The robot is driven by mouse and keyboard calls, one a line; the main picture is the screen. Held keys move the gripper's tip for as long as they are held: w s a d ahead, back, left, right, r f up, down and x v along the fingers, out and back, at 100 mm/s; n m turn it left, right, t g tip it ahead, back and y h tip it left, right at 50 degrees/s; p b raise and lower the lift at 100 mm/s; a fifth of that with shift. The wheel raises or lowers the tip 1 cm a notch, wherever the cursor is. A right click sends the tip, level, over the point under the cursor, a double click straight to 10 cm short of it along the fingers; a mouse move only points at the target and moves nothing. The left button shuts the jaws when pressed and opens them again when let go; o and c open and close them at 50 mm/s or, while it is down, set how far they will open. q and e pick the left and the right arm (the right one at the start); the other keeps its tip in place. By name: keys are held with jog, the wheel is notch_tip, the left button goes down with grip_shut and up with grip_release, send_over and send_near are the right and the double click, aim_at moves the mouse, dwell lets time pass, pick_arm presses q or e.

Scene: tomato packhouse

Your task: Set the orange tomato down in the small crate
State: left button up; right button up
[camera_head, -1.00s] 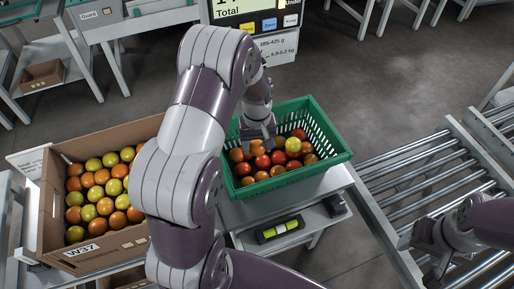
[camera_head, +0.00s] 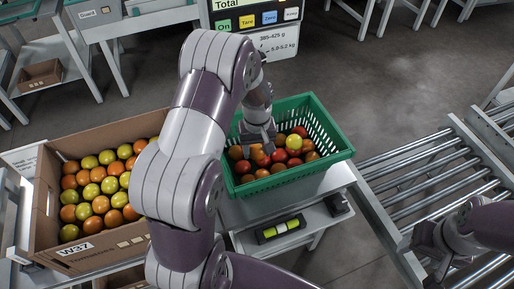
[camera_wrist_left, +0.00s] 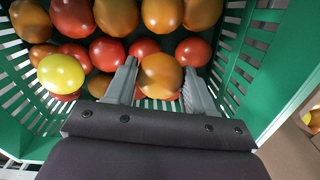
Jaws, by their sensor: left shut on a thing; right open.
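My left gripper (camera_head: 262,147) is inside the green small crate (camera_head: 338,157), low over the tomatoes there. In the left wrist view its fingers (camera_wrist_left: 160,82) are shut on an orange tomato (camera_wrist_left: 160,74). The held tomato is close to red tomatoes, and I cannot tell whether it rests on anything. The crate holds several red and orange tomatoes and one yellow tomato (camera_wrist_left: 61,74). My right gripper (camera_head: 428,250) is open and empty over the roller conveyor at the right.
A cardboard box (camera_head: 45,215) marked W37, with orange and yellow-green tomatoes, stands left of the crate. A scale display (camera_head: 255,15) stands behind. The roller conveyor (camera_head: 415,175) lies to the right. A lower shelf (camera_head: 310,222) sits beneath the crate.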

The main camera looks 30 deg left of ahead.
pick_arm(q)
jog(key=shift+f, duration=0.6)
jog(key=o, duration=0.8)
jog(key=c, duration=0.3)
notch_tip(320, 180, up, 7)
jog(key=p, duration=0.6)
jog(key=shift+r+p, duration=0.15)
jog(key=shift+p, duration=0.15)
